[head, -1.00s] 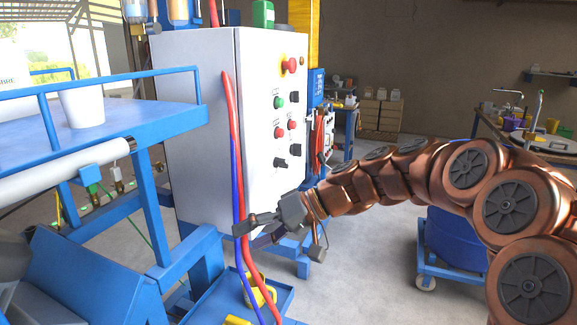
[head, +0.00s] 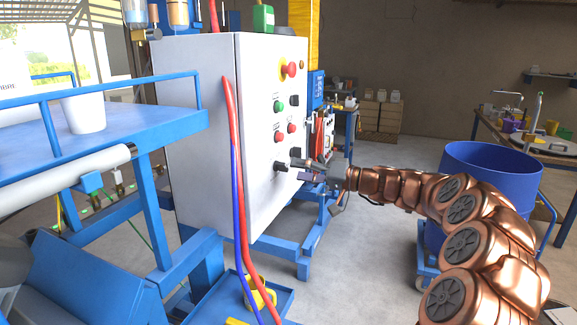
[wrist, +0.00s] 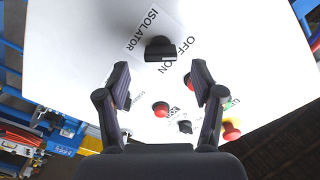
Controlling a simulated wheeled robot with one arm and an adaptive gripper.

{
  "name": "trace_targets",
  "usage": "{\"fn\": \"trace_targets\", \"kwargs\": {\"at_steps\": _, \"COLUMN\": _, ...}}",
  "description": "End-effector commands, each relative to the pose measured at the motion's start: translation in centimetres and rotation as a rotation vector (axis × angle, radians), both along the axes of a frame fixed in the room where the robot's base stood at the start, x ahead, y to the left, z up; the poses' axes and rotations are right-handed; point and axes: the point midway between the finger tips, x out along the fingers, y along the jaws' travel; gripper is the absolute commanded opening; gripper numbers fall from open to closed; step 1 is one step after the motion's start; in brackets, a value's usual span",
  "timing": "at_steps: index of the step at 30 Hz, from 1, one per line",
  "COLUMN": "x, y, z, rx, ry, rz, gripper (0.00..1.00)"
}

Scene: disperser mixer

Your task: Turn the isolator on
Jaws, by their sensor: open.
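The isolator (wrist: 160,50) is a black rotary knob on the white cabinet front, beside a label reading ISOLATOR and the words OFF and ON. In the head view it appears to be the low black knob (head: 281,166). I cannot tell which word it points to. My gripper (wrist: 160,82) is open, its two dark fingers spread either side of a line to the knob. The knob lies beyond the fingertips, and nothing is between them. In the head view my gripper (head: 300,169) is close to the cabinet's right side of the panel, partly overlapping other knobs.
The control cabinet (head: 195,120) carries red and green buttons and a red emergency stop (head: 289,69) above. Red and blue hoses (head: 238,180) hang along its front left edge. A blue drum (head: 490,180) stands at the right. Floor between is clear.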

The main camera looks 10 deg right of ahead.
Motion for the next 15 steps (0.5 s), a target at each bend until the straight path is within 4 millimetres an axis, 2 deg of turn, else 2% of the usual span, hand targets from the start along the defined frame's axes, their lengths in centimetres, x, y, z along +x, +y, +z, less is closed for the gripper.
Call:
{"fn": "trace_targets", "kwargs": {"at_steps": 6, "x": 1.6, "y": 2.4, "z": 0.2, "rx": -0.002, "ry": 0.0, "rz": 0.004, "gripper": 0.67}}
{"fn": "trace_targets", "kwargs": {"at_steps": 15, "x": 2.3, "y": 3.3, "z": 0.1, "rx": -0.001, "ry": 0.0, "rz": 0.001, "gripper": 0.67}}
